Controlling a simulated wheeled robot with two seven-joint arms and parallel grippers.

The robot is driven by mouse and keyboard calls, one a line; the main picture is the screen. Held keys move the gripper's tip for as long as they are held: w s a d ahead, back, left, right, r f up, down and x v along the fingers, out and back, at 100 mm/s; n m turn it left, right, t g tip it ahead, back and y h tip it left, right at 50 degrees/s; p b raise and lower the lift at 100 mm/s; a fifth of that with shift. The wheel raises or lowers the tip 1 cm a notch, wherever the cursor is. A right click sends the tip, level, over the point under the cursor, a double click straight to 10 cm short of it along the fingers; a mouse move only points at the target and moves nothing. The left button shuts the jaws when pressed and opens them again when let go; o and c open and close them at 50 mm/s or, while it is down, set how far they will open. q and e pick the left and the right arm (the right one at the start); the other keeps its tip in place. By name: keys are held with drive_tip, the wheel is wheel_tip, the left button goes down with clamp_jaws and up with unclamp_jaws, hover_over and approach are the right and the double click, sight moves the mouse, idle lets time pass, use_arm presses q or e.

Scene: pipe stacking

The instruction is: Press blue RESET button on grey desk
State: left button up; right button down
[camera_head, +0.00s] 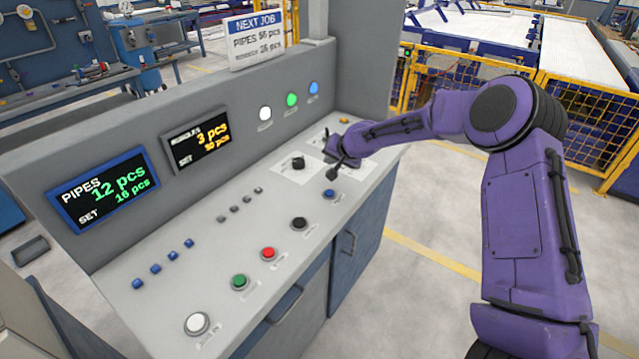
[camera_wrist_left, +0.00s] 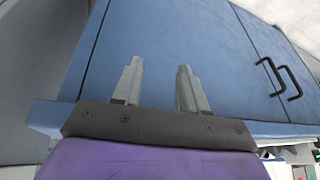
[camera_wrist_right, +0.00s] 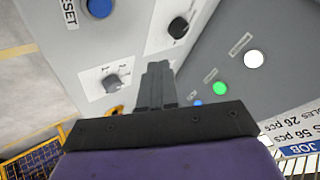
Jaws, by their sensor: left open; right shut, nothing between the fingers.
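The blue RESET button (camera_head: 329,194) sits on the sloped grey desk top (camera_head: 225,235), near its right end. It also shows at the upper edge of the right wrist view (camera_wrist_right: 99,8), with its RESET label beside it. My right gripper (camera_head: 332,172) is over the right part of the panel, just behind the button in the head view. In the right wrist view its fingers (camera_wrist_right: 157,68) are together and empty, apart from the button. My left gripper (camera_wrist_left: 158,72) is open and empty in front of blue cabinet doors, and is not in the head view.
A black knob (camera_head: 298,162) is close to my right gripper. Black (camera_head: 299,223), red (camera_head: 268,253), green (camera_head: 240,281) and white (camera_head: 197,323) buttons line the front edge. A back wall with displays (camera_head: 105,190) and lamps (camera_head: 291,99) rises behind the desk.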

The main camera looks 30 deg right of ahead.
sight(332, 195)
drive_tip(key=f+b, duration=0.2)
drive_tip(key=s+f+b, duration=0.1)
drive_tip(key=b, duration=0.1)
drive_tip(key=shift+a+f, duration=0.25)
drive_tip(key=shift+f, duration=0.15)
drive_tip(key=f+b, duration=0.2)
drive_tip(key=shift+s+b, duration=0.3)
drive_tip(key=shift+b, duration=0.05)
drive_tip(key=shift+s+f, duration=0.2)
drive_tip(key=shift+f, duration=0.05)
drive_tip(key=shift+f+b, duration=0.3)
drive_tip(key=shift+f, duration=0.15)
drive_tip(key=shift+w+f, duration=0.2)
drive_tip(key=shift+f, duration=0.25)
use_arm(q)
wheel_tip(332, 195, down, 7)
drive_tip(key=s, duration=0.2)
use_arm(e)
drive_tip(key=shift+s+r, duration=0.1)
use_arm(q)
drive_tip(key=shift+a, duration=0.1)
use_arm(e)
drive_tip(key=shift+s, duration=0.1)
